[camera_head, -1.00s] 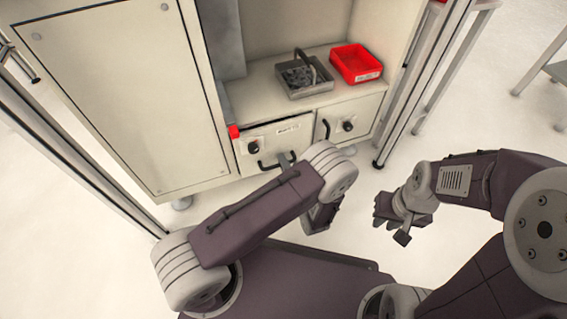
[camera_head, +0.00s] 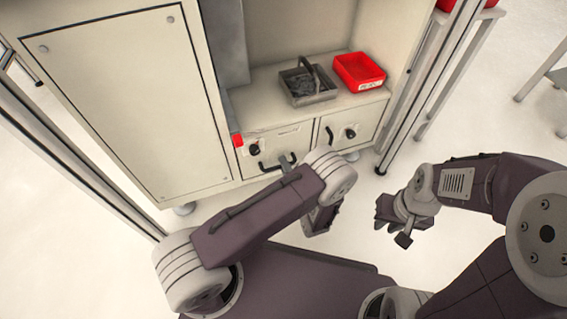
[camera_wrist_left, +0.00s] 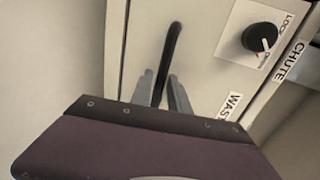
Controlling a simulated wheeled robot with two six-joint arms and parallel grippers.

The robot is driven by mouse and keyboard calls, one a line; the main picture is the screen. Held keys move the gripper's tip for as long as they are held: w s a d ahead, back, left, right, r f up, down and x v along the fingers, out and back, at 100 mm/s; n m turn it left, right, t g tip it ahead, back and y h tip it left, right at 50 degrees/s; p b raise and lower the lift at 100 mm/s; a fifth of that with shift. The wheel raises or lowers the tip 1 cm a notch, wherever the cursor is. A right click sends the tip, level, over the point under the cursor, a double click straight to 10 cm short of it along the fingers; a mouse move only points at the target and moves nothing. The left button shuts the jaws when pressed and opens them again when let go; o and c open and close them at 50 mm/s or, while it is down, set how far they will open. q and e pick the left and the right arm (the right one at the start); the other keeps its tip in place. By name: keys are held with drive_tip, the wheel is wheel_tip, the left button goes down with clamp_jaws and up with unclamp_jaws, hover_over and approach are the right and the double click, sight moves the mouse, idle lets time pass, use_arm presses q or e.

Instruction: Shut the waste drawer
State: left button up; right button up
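The waste drawer (camera_head: 286,138) is a pale front with a black knob and a black bar handle (camera_head: 266,166), low in the cabinet. Its front looks close to flush with the neighbouring drawer; a small remaining gap cannot be ruled out. In the left wrist view the handle (camera_wrist_left: 172,45) runs between the two grey fingers of my left gripper (camera_wrist_left: 162,88), which sit close on either side of it. The palm hides the drawer's lower part and part of its label. In the head view my left gripper (camera_head: 288,160) is at the handle. My right gripper (camera_head: 391,229) hangs clear of the cabinet; its finger gap is unclear.
A second drawer (camera_head: 362,124) with a knob and handle is to the right. On the shelf above stand a grey tray with a handle (camera_head: 308,83) and a red bin (camera_head: 359,72). A small red piece (camera_head: 238,140) is at the drawer's upper left corner. A metal frame post (camera_head: 420,85) stands at right.

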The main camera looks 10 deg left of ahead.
use_arm(q)
drive_tip(key=p+v, duration=0.4)
drive_tip(key=v, duration=0.4)
drive_tip(key=s+a+r+n+g+y+p, duration=0.1)
drive_tip(key=s+a+r+n+g+p, duration=0.25)
drive_tip(key=a+r+g, duration=0.35)
drive_tip(key=s+a+r+n+g+y+p, duration=0.1)
drive_tip(key=s+a+r+n+g+p, duration=0.2)
drive_tip(key=s+a+r+g+p, duration=0.4)
drive_tip(key=s+d+r+n+g+h, duration=0.1)
drive_tip(key=s+d+r+n+h, duration=0.15)
drive_tip(key=r+h, duration=0.4)
wheel_tip(320, 180, up, 48)
drive_tip(key=d+n+t+h+p, duration=0.2)
drive_tip(key=t+h+p, duration=0.1)
drive_tip(key=p, duration=3.9)
drive_tip(key=shift+w+h+p, duration=0.3)
drive_tip(key=shift+h+p, duration=0.05)
drive_tip(key=shift+h, duration=0.4)
